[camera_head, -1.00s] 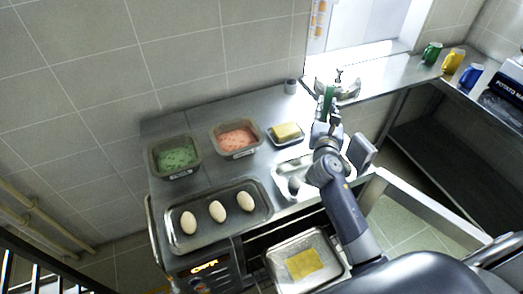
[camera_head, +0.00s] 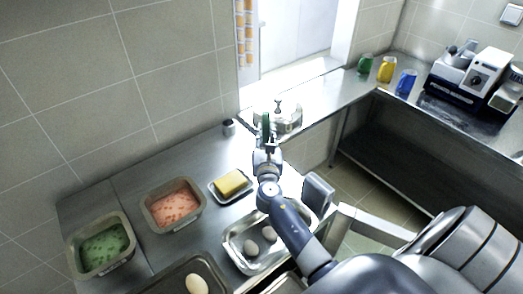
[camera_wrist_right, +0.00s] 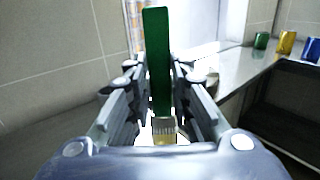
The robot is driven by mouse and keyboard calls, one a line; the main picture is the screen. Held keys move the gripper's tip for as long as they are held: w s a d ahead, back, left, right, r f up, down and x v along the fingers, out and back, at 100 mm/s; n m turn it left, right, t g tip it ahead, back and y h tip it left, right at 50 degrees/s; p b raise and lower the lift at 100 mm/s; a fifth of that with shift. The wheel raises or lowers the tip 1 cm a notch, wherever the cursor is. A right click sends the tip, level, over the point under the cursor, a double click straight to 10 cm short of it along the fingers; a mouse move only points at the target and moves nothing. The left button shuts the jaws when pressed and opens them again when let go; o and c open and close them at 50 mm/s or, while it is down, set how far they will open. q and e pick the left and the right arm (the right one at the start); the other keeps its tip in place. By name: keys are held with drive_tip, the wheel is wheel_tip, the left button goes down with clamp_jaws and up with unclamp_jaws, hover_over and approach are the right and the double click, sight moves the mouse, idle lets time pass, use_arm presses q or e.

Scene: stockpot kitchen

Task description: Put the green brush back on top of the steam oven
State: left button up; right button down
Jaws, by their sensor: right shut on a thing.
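The green brush (camera_head: 266,122) is held in my right gripper (camera_head: 265,143), above the steel counter beside the pot. In the right wrist view, the brush's long green handle (camera_wrist_right: 157,60) stands up between the two fingers (camera_wrist_right: 160,100). Its pale ferrule and yellowish bristles (camera_wrist_right: 165,132) show low between them. The steam oven's front is not in view now. A steel top (camera_head: 140,240) carries the trays and dishes at lower left; whether this is the oven's top I cannot tell. My left gripper is not in view.
A lidded pot (camera_head: 285,118) stands by the window. A yellow block on a dish (camera_head: 213,190), a red-filled tray (camera_head: 148,214), a green-filled tray (camera_head: 74,262) and an egg tray (camera_head: 165,284) crowd the left.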

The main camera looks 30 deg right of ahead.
wheel_tip(320, 180, down, 4)
drive_tip(key=shift+w+d+f+b, duration=0.1)
drive_tip(key=shift+w+b, duration=0.05)
drive_tip(key=shift+b, duration=0.4)
drive_tip(key=shift+f+b, duration=0.35)
drive_tip(key=c, duration=1.5)
unclamp_jaws()
drive_tip(key=shift+r, duration=0.1)
drive_tip(key=shift+o, duration=0.2)
drive_tip(key=shift+r+p, duration=0.25)
drive_tip(key=shift+p, duration=0.15)
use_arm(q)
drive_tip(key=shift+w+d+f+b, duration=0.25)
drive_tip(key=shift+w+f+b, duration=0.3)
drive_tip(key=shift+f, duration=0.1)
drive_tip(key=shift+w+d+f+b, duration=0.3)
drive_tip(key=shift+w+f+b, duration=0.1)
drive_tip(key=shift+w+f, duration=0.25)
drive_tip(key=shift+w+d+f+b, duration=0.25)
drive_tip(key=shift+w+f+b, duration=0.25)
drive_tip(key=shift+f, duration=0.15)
use_arm(e)
approach(266, 141)
drive_tip(key=shift+v, duration=1.6)
